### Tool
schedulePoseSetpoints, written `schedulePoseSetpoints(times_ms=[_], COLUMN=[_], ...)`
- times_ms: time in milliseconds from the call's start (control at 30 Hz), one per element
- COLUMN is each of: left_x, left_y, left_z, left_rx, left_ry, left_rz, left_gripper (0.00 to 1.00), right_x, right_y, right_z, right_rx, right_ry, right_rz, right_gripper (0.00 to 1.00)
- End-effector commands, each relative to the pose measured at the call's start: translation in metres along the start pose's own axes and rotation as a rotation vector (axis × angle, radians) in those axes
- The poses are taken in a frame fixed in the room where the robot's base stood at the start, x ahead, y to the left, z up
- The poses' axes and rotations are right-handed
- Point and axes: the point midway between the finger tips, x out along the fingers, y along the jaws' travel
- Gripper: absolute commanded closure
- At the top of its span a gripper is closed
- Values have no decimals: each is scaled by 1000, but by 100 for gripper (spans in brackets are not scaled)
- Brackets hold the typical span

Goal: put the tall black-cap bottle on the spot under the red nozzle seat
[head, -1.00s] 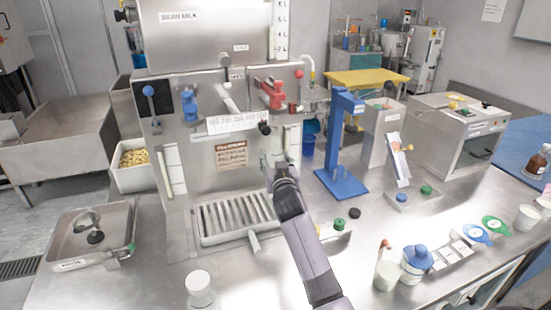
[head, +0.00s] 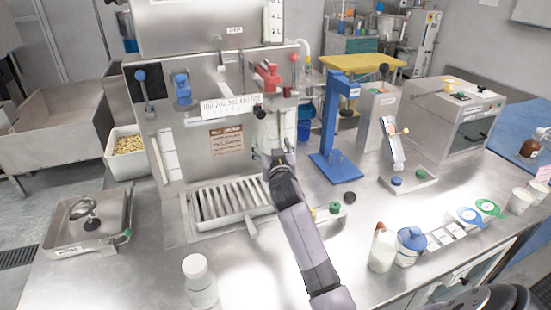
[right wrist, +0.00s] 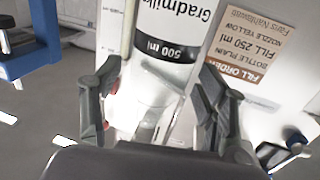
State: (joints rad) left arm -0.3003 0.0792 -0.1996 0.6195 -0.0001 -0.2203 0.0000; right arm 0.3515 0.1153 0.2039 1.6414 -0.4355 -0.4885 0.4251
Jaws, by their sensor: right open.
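A tall clear bottle (right wrist: 165,75) with a black band marked 500 ml and large lettering stands out upside down in the right wrist view. It lies between the two spread fingers of my right gripper (right wrist: 158,100), with a gap visible beside the fingers. Its cap is not clearly visible there, and its base is out of frame. In the head view my right gripper (head: 273,158) is at the machine front, below the red nozzle seat (head: 267,76), and largely hides the bottle. I cannot tell whether the bottle rests on the spot.
A slatted drip tray (head: 230,203) lies at the machine's foot. A blue stand (head: 333,140) is right of my gripper. A white-capped bottle (head: 200,285) stands front left.

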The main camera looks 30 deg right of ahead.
Motion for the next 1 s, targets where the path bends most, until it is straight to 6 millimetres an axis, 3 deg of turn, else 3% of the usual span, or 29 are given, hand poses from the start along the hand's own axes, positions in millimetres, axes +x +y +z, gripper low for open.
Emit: schedulePoseSetpoints(times_ms=[300,500,1000], left_x=[9,12,12], left_y=[0,-1,0], left_z=[1,1,1], left_rx=[0,1,1], left_ry=[0,1,1], left_rz=[-1,-1,-1], left_gripper=[59,59,59], right_x=[-65,-94,-103], right_y=[0,0,0], right_z=[2,1,0], right_rx=[2,2,1], right_ry=[-1,0,1], right_rz=[-1,-1,0], right_gripper=[33,33,33])
